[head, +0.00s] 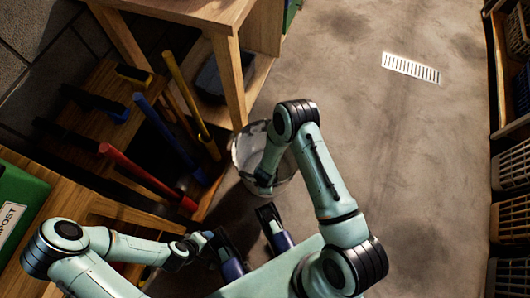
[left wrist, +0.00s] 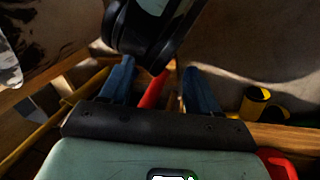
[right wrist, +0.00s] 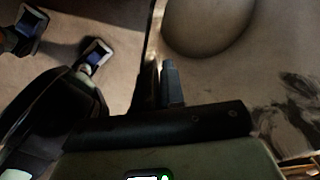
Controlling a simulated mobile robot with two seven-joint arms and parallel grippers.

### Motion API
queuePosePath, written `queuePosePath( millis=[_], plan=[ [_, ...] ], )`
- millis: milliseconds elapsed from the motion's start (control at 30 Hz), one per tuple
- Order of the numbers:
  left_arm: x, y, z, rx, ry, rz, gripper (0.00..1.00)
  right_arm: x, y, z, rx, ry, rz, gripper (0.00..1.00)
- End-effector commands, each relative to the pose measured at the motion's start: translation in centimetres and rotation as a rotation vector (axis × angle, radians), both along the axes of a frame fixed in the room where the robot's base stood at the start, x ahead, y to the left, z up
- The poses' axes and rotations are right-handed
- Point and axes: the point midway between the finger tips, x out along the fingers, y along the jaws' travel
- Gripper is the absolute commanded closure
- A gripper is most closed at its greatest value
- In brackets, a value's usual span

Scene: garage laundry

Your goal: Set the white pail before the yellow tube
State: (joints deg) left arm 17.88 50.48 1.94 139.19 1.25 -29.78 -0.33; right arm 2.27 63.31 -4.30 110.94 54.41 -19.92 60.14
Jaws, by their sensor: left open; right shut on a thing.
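The white pail (head: 241,148), smudged with dark marks, is in the middle of the head view, beside the wooden table's leg. My right gripper (head: 265,182) is shut on its near rim; in the right wrist view the closed fingers (right wrist: 162,82) straddle the rim, with the pail's inside (right wrist: 275,75) to the right. I cannot tell whether the pail touches the floor. The yellow tube (head: 181,86) slants in the wooden rack, its lower end just left of the pail. My left gripper (head: 207,238) is open and empty; its blue fingers (left wrist: 157,88) are spread in the left wrist view.
The wooden rack (head: 100,205) also holds a blue tube (head: 165,130) and a red tube (head: 145,178). A wooden table (head: 230,75) stands behind the pail. A green compost bin (head: 20,200) is at left, baskets (head: 512,165) at right. Floor right of the pail is clear.

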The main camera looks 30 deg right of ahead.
Motion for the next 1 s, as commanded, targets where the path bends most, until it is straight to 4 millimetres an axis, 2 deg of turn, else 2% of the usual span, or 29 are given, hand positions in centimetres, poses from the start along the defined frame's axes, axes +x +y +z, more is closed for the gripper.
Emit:
queuePosePath(
  millis=[33,200,467,700,1000],
  plan=[
    [0.6,0.3,-0.7,0.007,-0.015,0.007,0.38,0.1,0.0,-1.5,-0.002,-0.003,0.0,1.0],
    [1.9,1.0,-1.5,0.025,-0.05,0.021,0.38,0.1,0.0,-4.0,-0.001,-0.004,0.001,1.0],
    [2.6,1.3,-1.9,0.035,-0.07,0.028,0.38,0.2,0.0,-5.4,-0.001,-0.004,0.001,1.0],
    [4.2,2.1,-3.1,0.053,-0.108,0.045,0.38,0.1,0.0,-8.6,-0.002,-0.003,0.0,1.0],
    [4.5,2.3,-3.1,0.059,-0.12,0.049,0.38,0.2,-0.1,-9.0,-0.002,-0.006,0.001,1.0]
  ],
)
